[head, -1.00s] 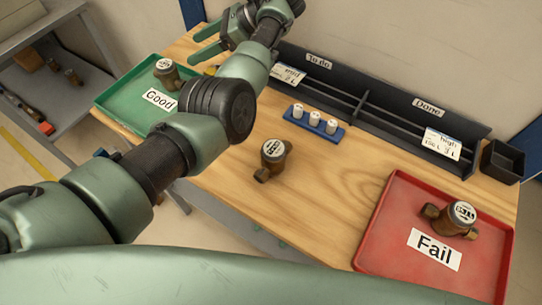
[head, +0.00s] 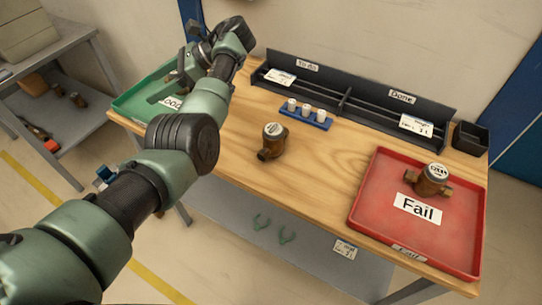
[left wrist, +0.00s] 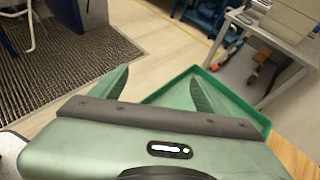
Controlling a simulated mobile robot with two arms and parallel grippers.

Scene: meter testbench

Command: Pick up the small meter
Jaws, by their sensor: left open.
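A brass meter with a white-faced round cap (head: 272,142) stands on the bare middle of the wooden table. Another brass meter (head: 434,180) lies in the red Fail tray (head: 374,190) at the right. The green Good tray (head: 134,104) at the left is partly hidden by my left arm, and the meter there is hard to make out. My left gripper (head: 168,78) is open and empty, over or near the green tray, away from the middle meter. In the left wrist view its spread fingers (left wrist: 155,88) show with the green tray (left wrist: 240,104) beyond. My right gripper is not in view.
A blue holder with white pieces (head: 306,114) stands behind the middle meter. A black rack (head: 350,92) runs along the back, with a black bin (head: 470,138) at its right. The wood between the middle meter and the red tray is clear.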

